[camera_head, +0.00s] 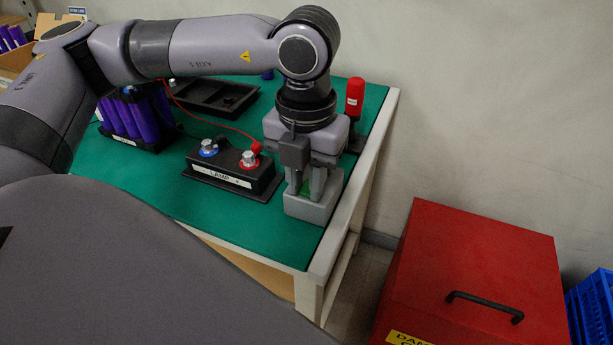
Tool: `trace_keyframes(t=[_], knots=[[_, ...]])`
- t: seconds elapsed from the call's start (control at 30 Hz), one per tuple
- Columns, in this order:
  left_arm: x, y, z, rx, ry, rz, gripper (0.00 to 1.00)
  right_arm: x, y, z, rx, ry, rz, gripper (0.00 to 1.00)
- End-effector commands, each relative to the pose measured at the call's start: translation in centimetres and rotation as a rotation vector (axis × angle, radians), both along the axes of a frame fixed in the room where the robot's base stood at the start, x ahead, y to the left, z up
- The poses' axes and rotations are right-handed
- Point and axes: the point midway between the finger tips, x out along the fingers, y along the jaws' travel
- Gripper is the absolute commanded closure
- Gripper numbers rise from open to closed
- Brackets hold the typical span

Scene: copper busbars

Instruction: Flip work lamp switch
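My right gripper is out of view.
A black terminal block labelled LAMP (235,174) stands left of the grey box. A red-topped post (355,97) stands behind my gripper. Purple cells (139,115) and a black tray (213,95) lie farther back. A red chest (476,275) stands right of the table.

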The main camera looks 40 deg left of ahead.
Motion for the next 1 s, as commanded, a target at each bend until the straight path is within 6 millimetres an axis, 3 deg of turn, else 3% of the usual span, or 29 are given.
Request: trace_keyframes(t=[0.27, 0.7, 1.0], knots=[[0.1, 0.0, 0.1, -0.003, 0.023, 0.003, 1.0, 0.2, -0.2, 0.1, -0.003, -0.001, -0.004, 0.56], [0.9, 0.2, 0.4, -0.064, 0.272, 0.004, 1.0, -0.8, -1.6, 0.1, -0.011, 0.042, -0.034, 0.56], [1.0, 0.3, 0.3, -0.067, 0.286, 0.003, 1.0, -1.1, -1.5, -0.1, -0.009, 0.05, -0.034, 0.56]])
